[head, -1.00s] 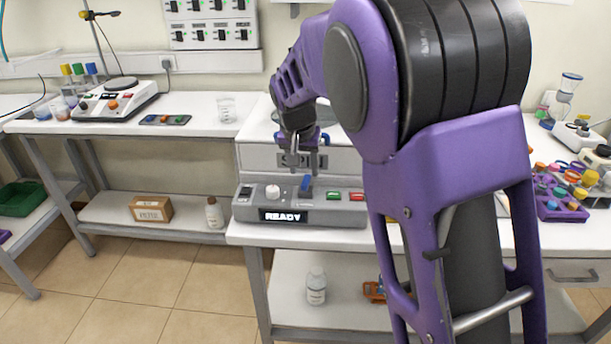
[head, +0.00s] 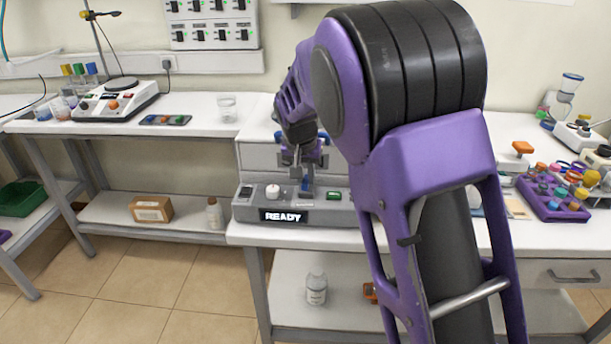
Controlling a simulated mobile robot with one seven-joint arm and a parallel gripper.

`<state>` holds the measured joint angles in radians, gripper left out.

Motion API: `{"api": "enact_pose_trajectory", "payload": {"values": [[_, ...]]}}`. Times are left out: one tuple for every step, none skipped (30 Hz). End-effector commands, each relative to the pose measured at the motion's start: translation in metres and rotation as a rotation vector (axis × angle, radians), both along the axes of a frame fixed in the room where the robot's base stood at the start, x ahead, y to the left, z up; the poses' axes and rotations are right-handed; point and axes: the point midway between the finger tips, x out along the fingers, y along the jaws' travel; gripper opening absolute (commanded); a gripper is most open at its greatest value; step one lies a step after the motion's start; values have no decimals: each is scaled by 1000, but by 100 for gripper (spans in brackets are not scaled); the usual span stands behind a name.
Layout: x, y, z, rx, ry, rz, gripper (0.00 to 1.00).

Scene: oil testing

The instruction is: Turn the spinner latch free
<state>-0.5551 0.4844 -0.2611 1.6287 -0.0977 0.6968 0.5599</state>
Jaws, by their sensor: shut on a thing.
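The spinner (head: 243,213) is a grey machine on the middle bench with a control panel along its front. Its display (head: 283,216) reads READY.
My arm covers the right part of the machine and bench. A purple rack (head: 548,206) with coloured caps stands at the right. A beaker (head: 227,107) and a hotplate (head: 115,102) stand on the left bench. A bottle (head: 316,289) is on the shelf below.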

Motion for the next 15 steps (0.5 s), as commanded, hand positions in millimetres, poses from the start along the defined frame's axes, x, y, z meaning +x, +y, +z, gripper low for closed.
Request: {"api": "enact_pose_trajectory", "payload": {"values": [[0, 0, 0, 0, 0, 0, 0], [0, 0, 0, 0, 0, 0, 0], [0, 0, 0, 0, 0, 0, 0], [0, 0, 0, 0, 0, 0, 0], [0, 0, 0, 1, 0, 1, 0], [0, 0, 0, 1, 0, 9, 0], [0, -1, 0, 1, 1, 19, 0], [0, -1, 0, 2, 1, 32, 0], [0, -2, 0, 2, 1, 53, 0], [0, -2, 0, 3, 2, 70, 0], [0, -2, 0, 2, 2, 86, 0], [0, -2, 0, 2, 2, 103, 0], [0, -2, 0, 1, 2, 115, 0], [0, -1, 0, 1, 2, 123, 0], [0, -1, 0, 1, 1, 130, 0]]}}
